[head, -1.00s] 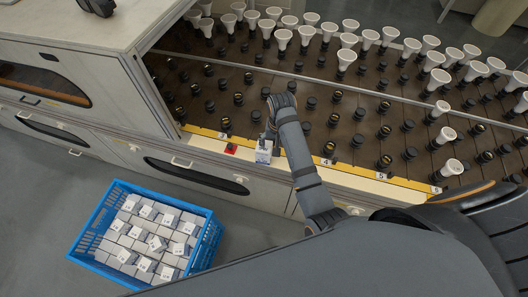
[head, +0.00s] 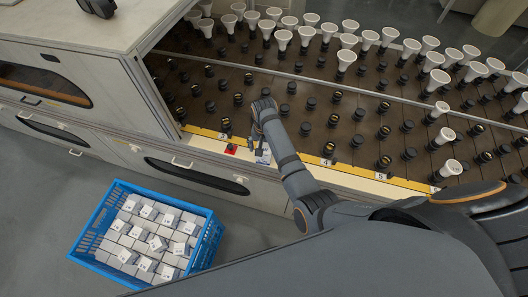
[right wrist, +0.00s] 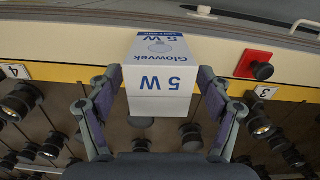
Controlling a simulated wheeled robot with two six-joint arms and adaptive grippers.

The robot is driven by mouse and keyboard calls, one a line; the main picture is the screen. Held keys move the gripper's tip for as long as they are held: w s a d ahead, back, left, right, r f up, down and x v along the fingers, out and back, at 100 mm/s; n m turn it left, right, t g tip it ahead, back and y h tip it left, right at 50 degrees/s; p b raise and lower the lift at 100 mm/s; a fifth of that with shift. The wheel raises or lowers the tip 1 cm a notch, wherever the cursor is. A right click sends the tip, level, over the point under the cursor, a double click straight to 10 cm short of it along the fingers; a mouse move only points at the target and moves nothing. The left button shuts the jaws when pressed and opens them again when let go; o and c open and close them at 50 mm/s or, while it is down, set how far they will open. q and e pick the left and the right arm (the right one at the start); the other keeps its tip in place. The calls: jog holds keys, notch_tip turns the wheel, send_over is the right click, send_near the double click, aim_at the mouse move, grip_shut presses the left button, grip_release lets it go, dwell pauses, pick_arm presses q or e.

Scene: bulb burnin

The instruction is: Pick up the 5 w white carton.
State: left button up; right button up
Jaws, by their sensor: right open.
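The 5 W white carton (right wrist: 160,78) has a blue top edge and the printing "Glowvek 5 W". In the right wrist view it stands between the fingers of my right gripper (right wrist: 161,88), which are open with a narrow gap on each side. In the head view the carton (head: 263,156) sits on the pale front ledge, partly hidden, with my right gripper (head: 258,140) just over it. A dark shape (head: 99,7) at the top left edge may be my left gripper; its fingers cannot be made out.
A red button (right wrist: 255,66) is beside the carton on the ledge. Behind the ledge is a rack (head: 215,85) of dark sockets, several holding white bulbs. A blue crate (head: 88,238) of cartons stands on the floor at the lower left.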

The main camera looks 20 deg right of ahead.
notch_tip(320, 180, down, 4)
jog(key=shift+s+r, duration=0.15)
jog(key=shift+r, duration=0.1)
jog(key=shift+a, duration=0.1)
jog(key=c, duration=1.3)
jog(key=shift+r, duration=0.15)
